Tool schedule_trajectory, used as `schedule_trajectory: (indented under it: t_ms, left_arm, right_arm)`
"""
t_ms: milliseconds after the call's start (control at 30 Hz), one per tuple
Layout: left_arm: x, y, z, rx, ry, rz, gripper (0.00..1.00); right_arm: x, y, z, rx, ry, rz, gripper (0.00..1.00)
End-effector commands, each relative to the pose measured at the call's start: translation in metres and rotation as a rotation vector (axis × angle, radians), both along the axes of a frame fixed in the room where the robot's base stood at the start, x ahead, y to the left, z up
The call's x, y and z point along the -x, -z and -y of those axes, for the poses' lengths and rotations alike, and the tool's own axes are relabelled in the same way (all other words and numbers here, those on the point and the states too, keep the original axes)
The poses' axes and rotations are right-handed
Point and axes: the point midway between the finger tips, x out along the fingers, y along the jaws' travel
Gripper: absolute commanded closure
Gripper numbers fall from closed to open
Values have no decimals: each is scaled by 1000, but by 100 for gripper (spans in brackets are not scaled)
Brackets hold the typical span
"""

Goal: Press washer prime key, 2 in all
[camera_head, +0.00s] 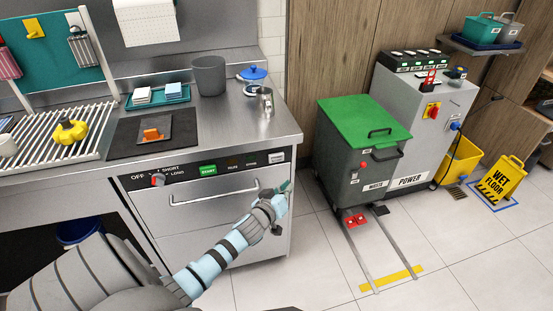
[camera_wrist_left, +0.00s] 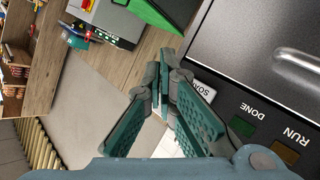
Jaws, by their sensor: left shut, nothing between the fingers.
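The washer (camera_head: 212,200) stands under the steel counter, with its dark control panel (camera_head: 190,172) along the top of its front. A pale key (camera_head: 276,156) sits at the panel's right end. My left gripper (camera_head: 286,186) is shut and empty, just below and to the right of that key, in front of the washer's right edge. DONE and RUN labels show farther along the panel (camera_wrist_left: 262,125). I cannot tell whether the fingers touch the panel. My right gripper is out of view.
The washer's handle bar (camera_head: 215,198) sticks out below the panel. A green-lidded waste bin (camera_head: 350,150) and a grey power cabinet (camera_head: 420,105) stand to the right. A wet-floor sign (camera_head: 500,180) stands beyond them. The tiled floor in front is mostly clear.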

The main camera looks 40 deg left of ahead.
Motion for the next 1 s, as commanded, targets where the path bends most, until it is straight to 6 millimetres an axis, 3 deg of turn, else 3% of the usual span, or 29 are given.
schedule_trajectory:
  t_ms: [267,533,733,1000]
  left_arm:
    - [-2,0,-2,-4,2,0,100]
    - [-18,0,-26,-5,1,0,100]
    - [-35,5,-51,-6,1,0,100]
    - [-49,2,-70,-6,1,0,100]
  right_arm:
    - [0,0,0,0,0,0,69]
    - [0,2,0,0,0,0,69]
    - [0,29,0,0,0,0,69]
    - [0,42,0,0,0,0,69]
